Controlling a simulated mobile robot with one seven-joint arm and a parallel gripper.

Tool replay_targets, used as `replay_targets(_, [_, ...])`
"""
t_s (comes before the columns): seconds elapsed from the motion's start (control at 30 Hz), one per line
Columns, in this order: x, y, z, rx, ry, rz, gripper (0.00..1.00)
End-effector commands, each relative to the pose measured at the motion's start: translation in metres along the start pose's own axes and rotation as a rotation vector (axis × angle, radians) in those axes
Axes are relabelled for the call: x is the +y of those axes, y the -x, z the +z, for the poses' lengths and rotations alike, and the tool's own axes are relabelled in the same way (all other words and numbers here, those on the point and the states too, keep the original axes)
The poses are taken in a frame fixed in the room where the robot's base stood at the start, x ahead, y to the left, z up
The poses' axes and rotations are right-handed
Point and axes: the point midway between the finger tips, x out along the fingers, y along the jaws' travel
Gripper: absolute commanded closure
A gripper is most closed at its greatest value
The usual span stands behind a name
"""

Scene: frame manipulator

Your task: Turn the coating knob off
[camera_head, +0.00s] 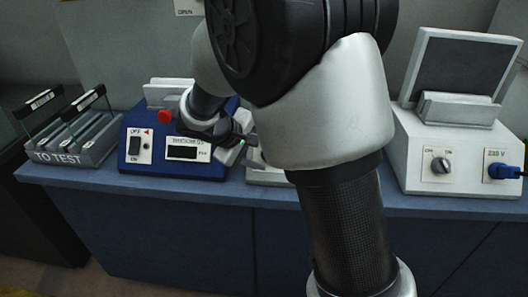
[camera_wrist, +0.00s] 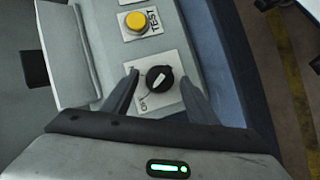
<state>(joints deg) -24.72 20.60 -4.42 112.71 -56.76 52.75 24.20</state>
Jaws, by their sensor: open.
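A round black knob (camera_wrist: 158,79) with a white pointer mark sits on a white label plate in the wrist view. The pointer lies aslant; the small lettering on the plate is hard to read. My gripper (camera_wrist: 159,84) is open, with one finger on each side of the knob; I cannot tell if either touches it. In the head view my gripper (camera_head: 238,143) is partly hidden, at the middle device, and this knob is hidden behind my arm. Another black knob (camera_head: 441,165) with a two-position label is on the white device at the right. No readable label says coating.
A yellow button (camera_wrist: 136,21) marked TEST is beside the knob. A blue device (camera_head: 130,170) with a switch, red button and display stands at left. A TO TEST rack (camera_head: 62,157) is at far left. A blue plug (camera_head: 502,171) is at far right.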

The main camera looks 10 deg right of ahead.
Motion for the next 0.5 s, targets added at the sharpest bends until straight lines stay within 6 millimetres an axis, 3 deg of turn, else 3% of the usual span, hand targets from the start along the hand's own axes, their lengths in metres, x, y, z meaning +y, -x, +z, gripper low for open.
replay_targets(0.27, [0.001,0.015,-0.001,0.004,-0.001,0.0,0.47])
replay_targets(0.5, [0.002,0.069,-0.002,0.007,-0.001,0.0,0.47])
